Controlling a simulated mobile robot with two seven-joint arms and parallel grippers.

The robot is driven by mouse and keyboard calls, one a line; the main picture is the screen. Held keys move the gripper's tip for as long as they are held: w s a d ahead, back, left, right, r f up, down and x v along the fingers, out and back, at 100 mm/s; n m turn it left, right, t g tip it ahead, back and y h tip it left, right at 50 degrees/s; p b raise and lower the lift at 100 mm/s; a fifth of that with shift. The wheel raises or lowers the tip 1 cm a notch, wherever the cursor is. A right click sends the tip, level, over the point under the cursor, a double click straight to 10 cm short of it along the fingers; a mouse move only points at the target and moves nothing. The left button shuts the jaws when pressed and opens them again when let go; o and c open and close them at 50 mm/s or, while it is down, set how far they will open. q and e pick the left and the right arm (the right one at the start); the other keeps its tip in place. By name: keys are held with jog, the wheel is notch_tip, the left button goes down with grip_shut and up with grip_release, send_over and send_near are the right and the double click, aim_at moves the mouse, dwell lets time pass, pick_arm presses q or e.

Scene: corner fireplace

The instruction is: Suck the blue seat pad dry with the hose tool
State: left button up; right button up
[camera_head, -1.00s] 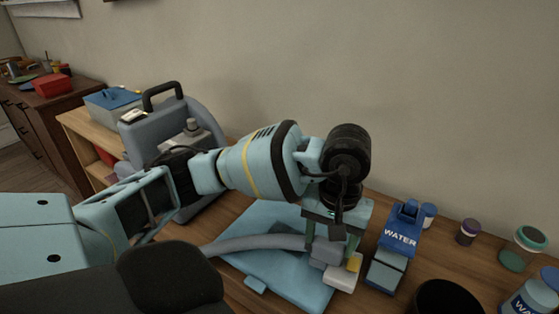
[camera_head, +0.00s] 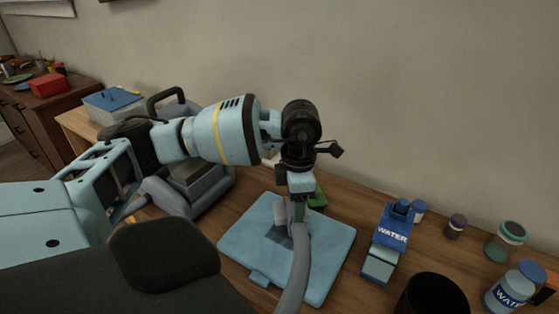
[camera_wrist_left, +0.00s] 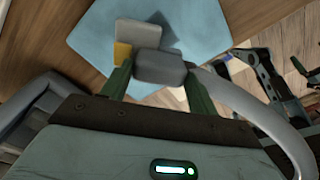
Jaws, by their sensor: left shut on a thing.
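The blue seat pad (camera_head: 328,248) lies flat on the wooden table, with a darker patch (camera_head: 278,234) near its middle. It also shows in the left wrist view (camera_wrist_left: 205,28). My left gripper (camera_head: 298,212) is over the pad and shut on the hose tool. The tool's grey head (camera_wrist_left: 138,33) has a yellow part and sits at the fingertips in the left wrist view. Its grey hose (camera_head: 298,268) hangs over the pad toward the front. Whether the head touches the pad is hidden.
A grey machine with a black handle (camera_head: 188,192) stands left of the pad, partly behind my arm. A blue WATER container (camera_head: 393,226) is right of the pad. A black cup (camera_head: 432,298) and several jars stand farther right. The wall is close behind.

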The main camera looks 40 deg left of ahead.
aim_at(282, 211)
pick_arm(q)
jog(key=a+n, duration=0.1)
jog(key=n, duration=0.1)
jog(key=a+r+n, duration=0.1)
jog(key=n, duration=0.3)
jog(key=shift+s+a+r+p, duration=0.1)
jog(key=shift+a+r+p, duration=0.15)
jog(key=shift+a+p, duration=0.15)
jog(key=shift+a+r+n, duration=0.1)
jog(key=shift+a+n, duration=0.35)
jog(key=shift+n, duration=0.55)
jog(key=shift+a+n, duration=0.1)
jog(key=shift+n, duration=0.3)
pick_arm(e)
jog(key=shift+r, duration=0.7)
jog(key=shift+w, duration=0.1)
